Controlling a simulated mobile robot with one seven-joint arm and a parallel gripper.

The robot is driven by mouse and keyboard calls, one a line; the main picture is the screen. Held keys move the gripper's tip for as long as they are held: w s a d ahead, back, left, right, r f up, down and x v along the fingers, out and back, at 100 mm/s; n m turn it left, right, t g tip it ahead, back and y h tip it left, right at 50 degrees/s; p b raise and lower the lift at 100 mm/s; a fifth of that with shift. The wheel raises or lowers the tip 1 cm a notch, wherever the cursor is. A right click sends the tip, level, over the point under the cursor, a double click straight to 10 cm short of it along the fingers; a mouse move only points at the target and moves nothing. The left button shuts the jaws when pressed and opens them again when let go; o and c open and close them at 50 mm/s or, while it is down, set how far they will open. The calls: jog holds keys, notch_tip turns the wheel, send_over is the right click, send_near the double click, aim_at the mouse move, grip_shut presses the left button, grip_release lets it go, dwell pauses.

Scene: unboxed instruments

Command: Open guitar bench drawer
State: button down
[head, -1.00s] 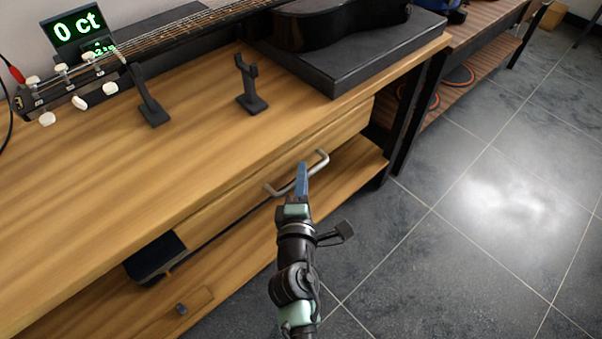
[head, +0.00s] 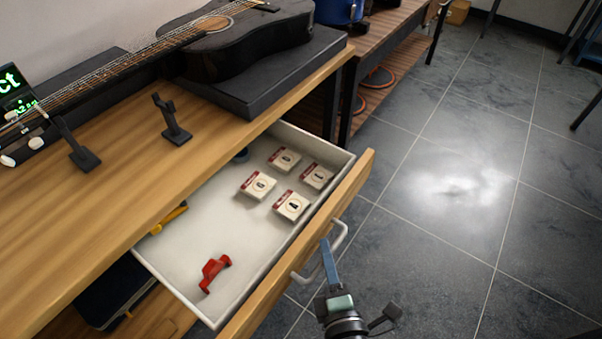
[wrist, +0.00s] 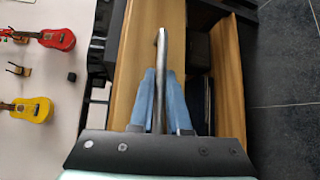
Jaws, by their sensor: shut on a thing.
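The guitar bench drawer (head: 187,268) stands pulled well out from under the wooden bench top (head: 120,195) in the head view. Its white inside holds several small white and red boxes and a red tool (head: 213,271). A metal bar handle (head: 341,238) is on its wooden front (head: 262,297). My gripper (head: 327,254) is at the handle, its blue fingers closed around the bar. The wrist view shows the two blue fingers (wrist: 160,95) on either side of the handle (wrist: 161,60), with the wooden drawer front behind it.
A black guitar (head: 245,45) lies on a dark case or stand on the bench. Two small black stands (head: 172,122) are near the bench edge. Tiled floor (head: 440,215) to the right is clear.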

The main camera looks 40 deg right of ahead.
jog(key=shift+s+d, duration=0.25)
jog(key=shift+s, duration=0.45)
jog(key=shift+s+d, duration=0.2)
jog(key=shift+s, duration=0.55)
jog(key=shift+s+d, duration=0.25)
jog(key=shift+s, duration=0.45)
jog(key=c, duration=0.9)
grip_release()
jog(key=shift+s, duration=0.15)
jog(key=v, duration=1.2)
jog(key=shift+s, duration=0.3)
jog(key=shift+a+r, duration=0.1)
jog(key=shift+r, duration=0.1)
